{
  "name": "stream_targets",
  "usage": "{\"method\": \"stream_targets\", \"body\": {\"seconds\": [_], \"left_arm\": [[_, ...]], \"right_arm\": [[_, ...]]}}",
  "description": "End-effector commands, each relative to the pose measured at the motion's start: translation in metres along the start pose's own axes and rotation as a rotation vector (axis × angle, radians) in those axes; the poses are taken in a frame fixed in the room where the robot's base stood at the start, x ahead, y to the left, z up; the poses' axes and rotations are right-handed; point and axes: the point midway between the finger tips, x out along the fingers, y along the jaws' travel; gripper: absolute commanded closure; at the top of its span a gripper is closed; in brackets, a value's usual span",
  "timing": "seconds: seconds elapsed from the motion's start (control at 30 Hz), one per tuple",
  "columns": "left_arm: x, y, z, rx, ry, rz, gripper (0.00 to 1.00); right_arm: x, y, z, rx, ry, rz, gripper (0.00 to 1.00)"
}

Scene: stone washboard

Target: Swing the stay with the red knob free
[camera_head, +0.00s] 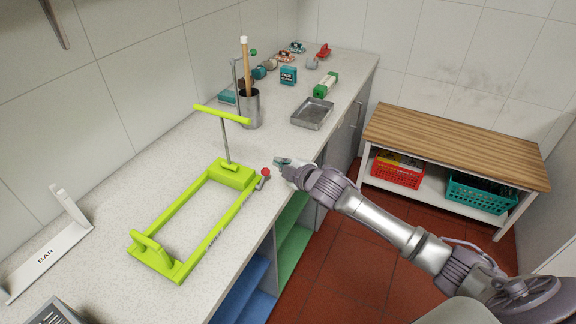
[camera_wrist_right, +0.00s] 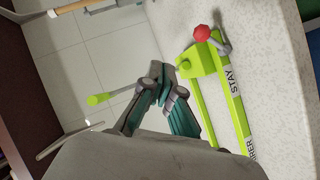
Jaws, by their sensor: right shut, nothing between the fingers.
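A lime-green frame (camera_head: 163,212) lies on the counter, with a block at its far end and a raised bracket at its near end. A grey rod with a lime-green crossbar (camera_head: 222,114) rises from the block. The red knob (camera_head: 265,172) is at the block's right side, on a short grey lever; in the right wrist view the knob (camera_wrist_right: 202,33) is near the top. The stay (camera_wrist_right: 234,84), lettered "STAY", runs along the frame's side. My right gripper (camera_head: 279,162) is shut and empty, just beyond and right of the knob, apart from it. My left gripper is not in view.
A metal canister (camera_head: 249,108) with utensils and a metal tray (camera_head: 312,113) stand farther back. A white "BAR" stand (camera_head: 48,252) is at left. The counter's right edge drops to open shelves. A wooden-topped bench (camera_head: 455,147) with baskets stands right.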

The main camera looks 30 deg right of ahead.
Motion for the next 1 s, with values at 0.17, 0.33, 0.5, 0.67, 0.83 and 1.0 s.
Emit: {"method": "stream_targets", "body": {"seconds": [0.17,0.33,0.5,0.67,0.83,1.0], "left_arm": [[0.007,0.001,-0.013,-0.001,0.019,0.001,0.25],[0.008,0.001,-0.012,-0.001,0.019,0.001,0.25],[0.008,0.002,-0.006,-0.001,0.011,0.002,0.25],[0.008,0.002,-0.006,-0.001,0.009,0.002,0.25],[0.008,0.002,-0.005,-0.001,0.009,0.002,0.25],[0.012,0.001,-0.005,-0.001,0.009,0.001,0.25]], "right_arm": [[-0.023,0.004,0.002,-0.002,0.002,0.0,1.0],[-0.032,0.007,0.001,-0.001,0.001,-0.001,1.0],[-0.033,0.008,0.001,0.0,0.001,-0.001,1.0],[-0.033,0.008,0.001,0.0,0.001,0.0,1.0],[-0.033,0.008,0.001,0.0,0.001,-0.001,1.0],[-0.024,-0.018,0.024,0.046,-0.037,-0.025,1.0]]}}
